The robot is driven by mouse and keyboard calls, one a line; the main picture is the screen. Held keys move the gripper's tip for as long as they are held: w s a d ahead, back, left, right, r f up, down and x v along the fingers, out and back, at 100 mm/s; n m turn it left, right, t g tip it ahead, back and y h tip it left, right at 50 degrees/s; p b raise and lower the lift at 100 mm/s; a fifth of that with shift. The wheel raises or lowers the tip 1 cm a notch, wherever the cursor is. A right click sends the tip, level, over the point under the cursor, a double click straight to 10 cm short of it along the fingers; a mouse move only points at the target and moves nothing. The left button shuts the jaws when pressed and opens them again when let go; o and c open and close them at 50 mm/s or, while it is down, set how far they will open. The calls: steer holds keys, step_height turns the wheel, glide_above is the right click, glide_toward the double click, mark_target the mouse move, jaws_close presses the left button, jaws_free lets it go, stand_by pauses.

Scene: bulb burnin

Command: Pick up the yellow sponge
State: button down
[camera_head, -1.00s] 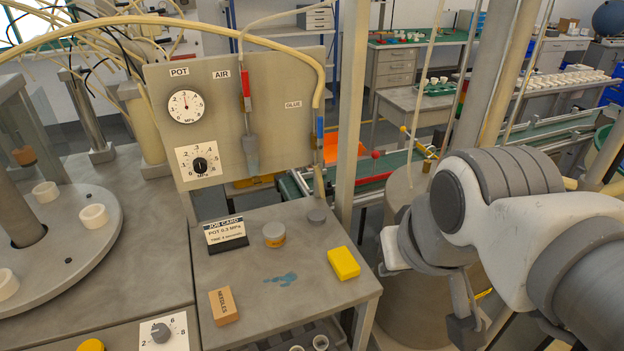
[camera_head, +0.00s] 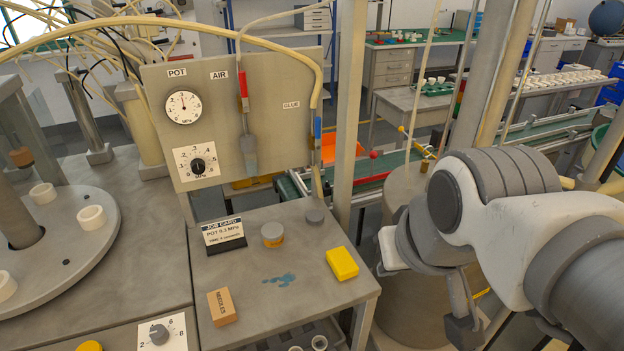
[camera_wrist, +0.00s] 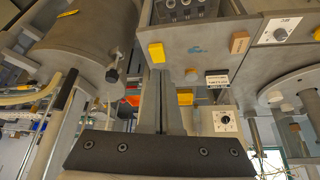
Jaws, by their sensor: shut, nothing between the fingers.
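The yellow sponge (camera_head: 342,263) is a small block lying flat on the grey side table (camera_head: 300,285), near its right edge. It also shows in the wrist view (camera_wrist: 157,53), just beyond the fingertips in the picture. My gripper (camera_head: 465,328) hangs to the right of the table, apart from the sponge, at the lower right of the head view. In the wrist view my gripper (camera_wrist: 163,72) has its two fingers together, with nothing between them.
The table also holds a job card (camera_head: 224,234), a round tub (camera_head: 272,235), a grey disc (camera_head: 315,216), a needles box (camera_head: 222,306) and a blue smear (camera_head: 280,280). A post (camera_head: 347,110) rises at its back right. A large grey drum (camera_head: 410,300) stands right of the table.

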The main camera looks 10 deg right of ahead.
steer(key=c, duration=1.2)
jaws_free()
steer(key=shift+w+r, duration=0.1)
steer(key=shift+w, duration=0.05)
steer(key=shift+c, duration=0.2)
steer(key=o, duration=0.7)
steer(key=shift+n+g, duration=0.3)
steer(key=shift+g, duration=0.2)
steer(key=w, duration=0.2)
steer(key=w+r, duration=0.1)
steer(key=w, duration=0.1)
steer(key=o, duration=0.5)
steer(key=shift+n+g, duration=0.4)
steer(key=shift+g, duration=0.3)
steer(key=w, duration=0.4)
steer(key=w+p, duration=0.1)
steer(key=w, duration=0.1)
steer(key=shift+w+f, duration=0.2)
steer(key=shift+f, duration=0.05)
steer(key=shift+o, duration=0.2)
steer(key=n+g+p, duration=0.1)
steer(key=n+g, duration=0.1)
steer(key=g, duration=0.1)
glide_above(342, 259)
step_height(342, 259, down, 11)
step_height(342, 259, down, 11)
steer(key=shift+s+r, duration=0.1)
steer(key=shift+s, duration=0.05)
steer(key=shift+f, duration=3.15)
